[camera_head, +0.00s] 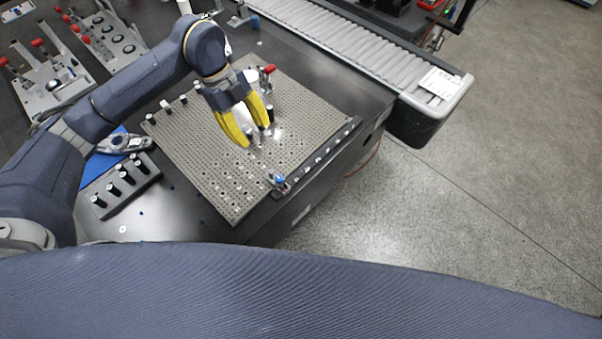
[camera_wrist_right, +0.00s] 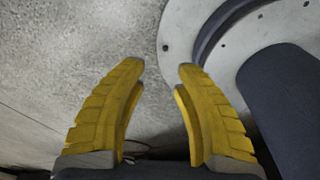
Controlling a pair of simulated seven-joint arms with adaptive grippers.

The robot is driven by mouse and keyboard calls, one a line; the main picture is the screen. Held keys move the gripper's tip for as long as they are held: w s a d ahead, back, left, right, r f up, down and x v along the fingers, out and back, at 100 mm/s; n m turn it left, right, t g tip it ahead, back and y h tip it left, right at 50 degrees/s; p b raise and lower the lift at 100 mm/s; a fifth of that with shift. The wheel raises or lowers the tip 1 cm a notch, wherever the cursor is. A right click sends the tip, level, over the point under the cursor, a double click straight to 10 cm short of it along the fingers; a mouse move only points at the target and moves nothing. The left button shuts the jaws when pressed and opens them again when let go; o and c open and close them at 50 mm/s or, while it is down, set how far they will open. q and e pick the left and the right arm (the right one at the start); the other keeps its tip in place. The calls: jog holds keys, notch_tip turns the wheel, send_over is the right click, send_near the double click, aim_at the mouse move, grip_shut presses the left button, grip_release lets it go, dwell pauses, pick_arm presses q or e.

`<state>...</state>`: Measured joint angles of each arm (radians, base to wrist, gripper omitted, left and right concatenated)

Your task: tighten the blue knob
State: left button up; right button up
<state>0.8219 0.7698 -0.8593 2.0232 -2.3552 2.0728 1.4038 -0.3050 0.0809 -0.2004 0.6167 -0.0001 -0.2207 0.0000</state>
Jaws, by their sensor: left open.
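The blue knob (camera_head: 279,178) sits on a small dark fixture at the front right edge of the perforated plate (camera_head: 190,150). My left gripper (camera_head: 258,136) has yellow fingers spread apart, above the right half of the plate, up and to the left of the knob in the head view. It is apart from the knob. A black-topped pin (camera_head: 269,113) shows at its right finger; whether they touch I cannot tell. My right gripper (camera_wrist_right: 160,75) shows in the right wrist view, its yellow fingers apart with nothing between them, over the floor.
A dark block with several black-topped pins (camera_head: 122,182) stands left of the plate. A ribbed grey cover (camera_head: 340,40) runs along the back right. Open floor lies right.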

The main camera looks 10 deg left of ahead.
pick_arm(q)
send_near(279, 178)
jog(key=shift+n, duration=0.3)
jog(key=x, duration=0.9)
jog(key=shift+f, duration=0.1)
jog(key=shift+c, duration=0.2)
